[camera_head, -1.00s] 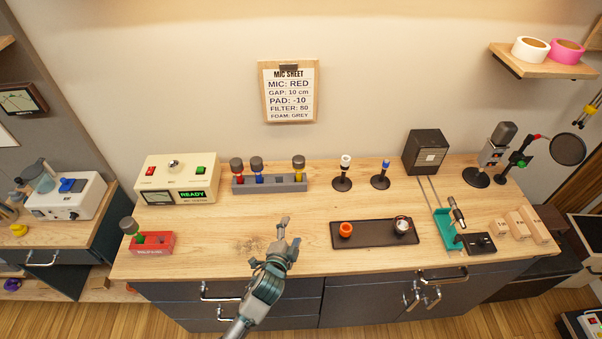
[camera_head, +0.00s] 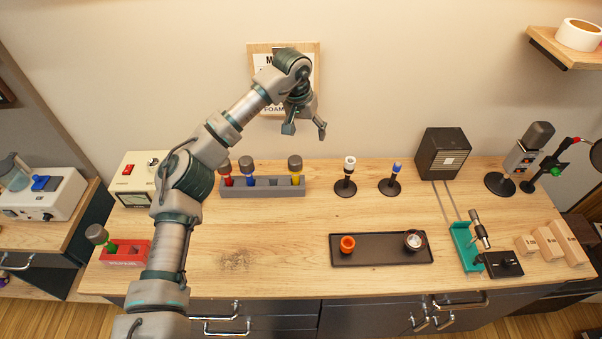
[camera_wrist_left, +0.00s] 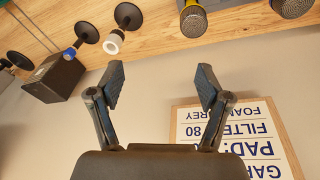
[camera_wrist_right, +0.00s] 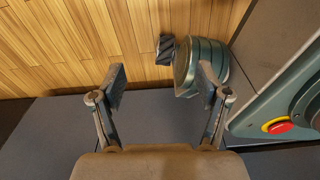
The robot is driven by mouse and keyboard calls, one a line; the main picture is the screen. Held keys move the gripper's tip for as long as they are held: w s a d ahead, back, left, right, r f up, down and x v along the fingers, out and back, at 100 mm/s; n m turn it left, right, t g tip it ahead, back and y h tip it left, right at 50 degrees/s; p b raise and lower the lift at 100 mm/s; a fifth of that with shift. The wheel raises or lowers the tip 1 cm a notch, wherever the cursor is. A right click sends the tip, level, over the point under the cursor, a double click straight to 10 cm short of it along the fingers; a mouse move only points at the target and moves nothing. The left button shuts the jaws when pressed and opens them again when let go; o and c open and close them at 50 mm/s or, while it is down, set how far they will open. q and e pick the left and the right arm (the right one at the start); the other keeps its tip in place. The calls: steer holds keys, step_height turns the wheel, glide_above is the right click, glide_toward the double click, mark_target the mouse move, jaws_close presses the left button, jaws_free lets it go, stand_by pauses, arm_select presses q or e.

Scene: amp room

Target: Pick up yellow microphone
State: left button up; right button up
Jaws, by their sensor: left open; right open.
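The yellow microphone (camera_head: 295,171) stands upright at the right end of a grey holder (camera_head: 262,188) on the bench, its grey head up. It also shows at the top of the left wrist view (camera_wrist_left: 194,20). My left gripper (camera_head: 304,130) is open and empty, raised above the back of the bench in front of the wall sheet, pointing down and apart from the microphone. The same jaws show spread in the left wrist view (camera_wrist_left: 160,85). My right gripper (camera_wrist_right: 160,85) is open and empty over the floor, seen only in its own wrist view.
Red and blue microphones (camera_head: 246,170) share the holder. Two small stands (camera_head: 345,178) are to its right. A black tray (camera_head: 380,256) holds an orange ring and a round item. A red box (camera_head: 125,252) with a green microphone is at left.

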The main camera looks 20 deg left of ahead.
arm_select(q)
steer(key=a+r+y, duration=0.1)
steer(key=a, duration=0.3)
glide_above(296, 159)
steer(key=f, duration=1)
steer(key=shift+s, duration=0.35)
steer(key=shift+d+f, duration=0.15)
steer(key=shift+f, duration=0.4)
steer(key=f, duration=0.4)
steer(key=shift+w+a+f+p, duration=0.3)
steer(key=shift+a+f+p, duration=0.05)
steer(key=shift+p, duration=0.05)
steer(key=shift+a+f, duration=0.2)
steer(key=shift+f, duration=0.05)
steer(key=shift+d, duration=0.3)
steer(key=c, duration=0.6)
steer(key=shift+d+r, duration=0.1)
jaws_close()
arm_select(e)
steer(key=shift+s+f, duration=0.1)
steer(key=shift+s, duration=0.8)
